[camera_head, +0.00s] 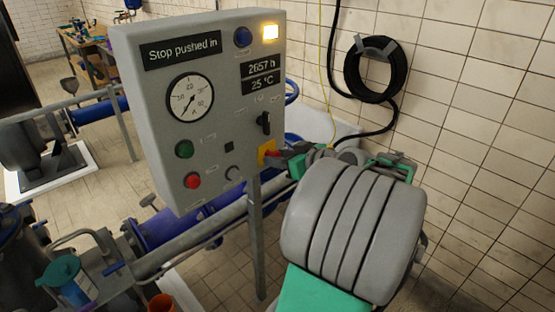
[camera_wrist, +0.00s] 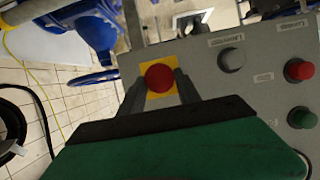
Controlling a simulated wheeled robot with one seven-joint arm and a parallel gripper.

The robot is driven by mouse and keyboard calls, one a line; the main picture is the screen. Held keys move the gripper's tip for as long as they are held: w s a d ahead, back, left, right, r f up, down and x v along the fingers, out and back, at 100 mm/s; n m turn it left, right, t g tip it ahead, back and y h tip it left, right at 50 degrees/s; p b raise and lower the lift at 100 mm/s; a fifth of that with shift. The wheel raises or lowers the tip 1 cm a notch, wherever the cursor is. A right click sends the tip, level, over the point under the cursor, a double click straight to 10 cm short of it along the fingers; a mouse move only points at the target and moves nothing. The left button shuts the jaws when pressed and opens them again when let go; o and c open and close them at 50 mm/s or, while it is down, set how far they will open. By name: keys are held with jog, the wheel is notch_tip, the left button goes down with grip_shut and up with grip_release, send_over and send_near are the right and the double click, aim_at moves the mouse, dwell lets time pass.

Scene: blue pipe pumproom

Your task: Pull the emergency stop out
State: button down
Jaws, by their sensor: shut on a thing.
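The emergency stop is a red mushroom button (camera_wrist: 159,77) on a yellow plate at the lower right of the grey control panel (camera_head: 222,130). In the head view the yellow plate (camera_head: 266,151) shows, with the button mostly hidden by my gripper. The panel's display (camera_head: 181,49) reads "Stop pushed in". My gripper (camera_head: 281,154) reaches the button from the right. In the wrist view its two dark fingers (camera_wrist: 166,88) lie on either side of the red button, and it is shut on it.
A green button (camera_head: 184,149), a red button (camera_head: 193,181) and a black rotary switch (camera_head: 263,122) sit on the same panel. A lit yellow lamp (camera_head: 270,32) is at its top right. A coiled black hose (camera_head: 376,69) hangs on the tiled wall. Blue pipes (camera_head: 170,228) run behind the panel's post.

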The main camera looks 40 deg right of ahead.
jog(key=shift+s+f, duration=0.15)
jog(key=shift+s, duration=0.25)
jog(key=c, duration=0.9)
grip_release()
jog(key=v, duration=0.8)
jog(key=shift+b, duration=0.45)
